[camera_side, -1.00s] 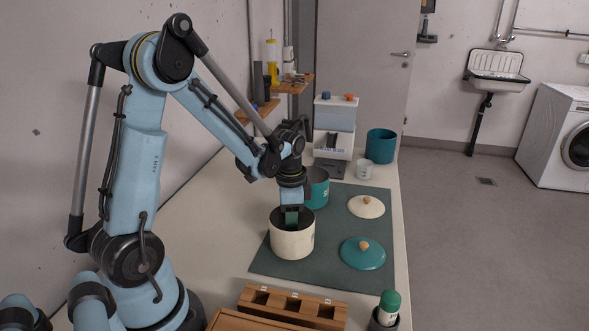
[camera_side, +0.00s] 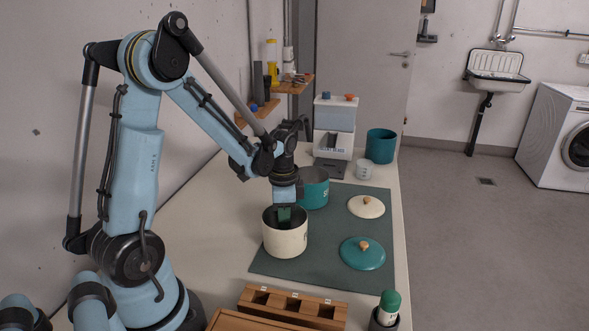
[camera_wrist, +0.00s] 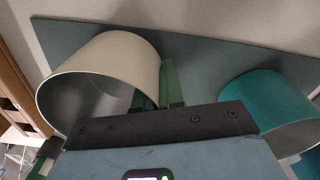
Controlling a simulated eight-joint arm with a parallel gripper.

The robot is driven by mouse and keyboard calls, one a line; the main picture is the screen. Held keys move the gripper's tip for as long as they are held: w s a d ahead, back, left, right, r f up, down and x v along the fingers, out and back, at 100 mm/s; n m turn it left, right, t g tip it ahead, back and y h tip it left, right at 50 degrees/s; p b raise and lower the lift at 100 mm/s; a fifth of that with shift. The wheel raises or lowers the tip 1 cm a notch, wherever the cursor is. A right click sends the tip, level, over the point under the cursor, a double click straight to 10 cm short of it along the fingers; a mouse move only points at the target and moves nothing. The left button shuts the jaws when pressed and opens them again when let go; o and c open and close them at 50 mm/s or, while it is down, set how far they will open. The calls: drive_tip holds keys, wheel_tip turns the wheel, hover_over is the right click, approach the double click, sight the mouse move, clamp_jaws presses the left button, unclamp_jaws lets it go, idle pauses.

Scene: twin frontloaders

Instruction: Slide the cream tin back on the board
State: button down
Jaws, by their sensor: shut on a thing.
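The cream tin (camera_side: 285,238) stands upright and open-topped at the left edge of the dark green board (camera_side: 330,262), and it hides part of that edge. My gripper (camera_side: 284,214) is over the tin's rim. In the wrist view, the green fingers (camera_wrist: 155,92) straddle the wall of the tin (camera_wrist: 115,58), one inside and one outside, shut on it. The teal tin (camera_side: 315,191) stands farther back on the board and shows at the right in the wrist view (camera_wrist: 265,97). Whether the cream tin's base overhangs the board is hidden.
A cream lid (camera_side: 367,208) and a teal lid (camera_side: 363,256) lie on the board's right side. A wooden block with holes (camera_side: 293,306) and a green-capped bottle (camera_side: 388,308) are at the front. The bench left of the cream tin is clear.

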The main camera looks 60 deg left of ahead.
drive_tip(key=shift+s+a, duration=5.4)
drive_tip(key=shift+s, duration=0.05)
drive_tip(key=c, duration=1.2)
unclamp_jaws()
drive_tip(key=shift+o, duration=0.2)
wheel_tip(320, 180, up, 12)
drive_tip(key=w+d+n+t, duration=0.2)
drive_tip(key=w+d+t, duration=0.1)
drive_tip(key=d, duration=0.9)
drive_tip(key=w+d+n+t, duration=0.3)
drive_tip(key=w+d+t, duration=0.1)
drive_tip(key=d, duration=0.8)
drive_tip(key=shift+w+d+r, duration=0.35)
drive_tip(key=shift+w+d, duration=0.05)
